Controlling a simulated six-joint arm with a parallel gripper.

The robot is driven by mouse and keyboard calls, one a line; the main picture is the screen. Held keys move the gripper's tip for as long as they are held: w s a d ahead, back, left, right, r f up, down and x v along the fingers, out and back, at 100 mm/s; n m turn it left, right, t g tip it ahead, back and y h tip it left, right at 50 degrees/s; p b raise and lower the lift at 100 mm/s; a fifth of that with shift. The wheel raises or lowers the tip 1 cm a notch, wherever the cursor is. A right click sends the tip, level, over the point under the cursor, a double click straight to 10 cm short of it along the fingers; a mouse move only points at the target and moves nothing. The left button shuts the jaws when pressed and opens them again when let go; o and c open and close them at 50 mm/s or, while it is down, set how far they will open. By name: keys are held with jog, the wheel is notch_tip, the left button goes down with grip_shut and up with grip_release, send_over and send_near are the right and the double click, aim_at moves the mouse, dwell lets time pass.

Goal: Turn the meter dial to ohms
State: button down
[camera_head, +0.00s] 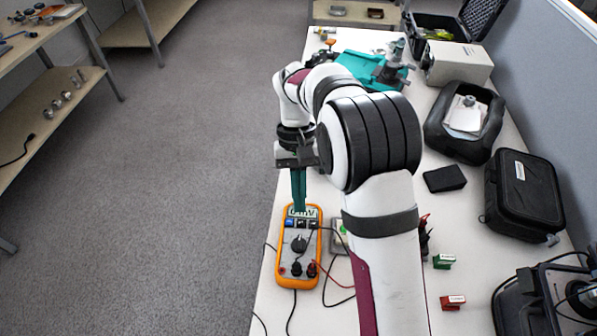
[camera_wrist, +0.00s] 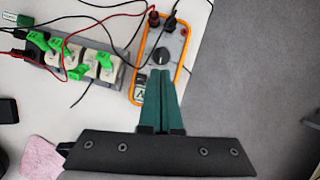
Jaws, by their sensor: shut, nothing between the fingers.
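The orange-rimmed meter (camera_head: 299,245) lies face up on the white table, its display at the far end and its round dark dial (camera_head: 299,244) mid-face. In the wrist view the dial (camera_wrist: 161,55) shows clear, with plugs and leads in the sockets beyond it. My gripper (camera_head: 299,208) has green fingers pointing down over the display end of the meter. In the wrist view the fingers of my gripper (camera_wrist: 161,72) are shut together and empty, with their tips near the dial. I cannot tell whether they touch the meter. The dial's markings are too small to read.
Beside the meter, a grey block with green clips (camera_wrist: 88,62) and loose red and black leads lies close by. A black case (camera_head: 524,195), a green block (camera_head: 443,261) and a red block (camera_head: 452,302) stand farther right. The floor (camera_head: 160,180) is left of the table edge.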

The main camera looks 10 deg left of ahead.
jog(key=v, duration=0.5)
jog(key=m+t+y, duration=0.4)
jog(key=m+y, duration=1.2)
jog(key=m, duration=0.4)
send_near(301, 247)
jog(key=x, duration=0.6)
jog(key=shift+w+a+f, duration=0.1)
jog(key=shift+a, duration=0.1)
jog(key=shift+a+m+t, duration=0.3)
jog(key=shift+m+t, duration=0.1)
jog(key=shift+t, duration=0.1)
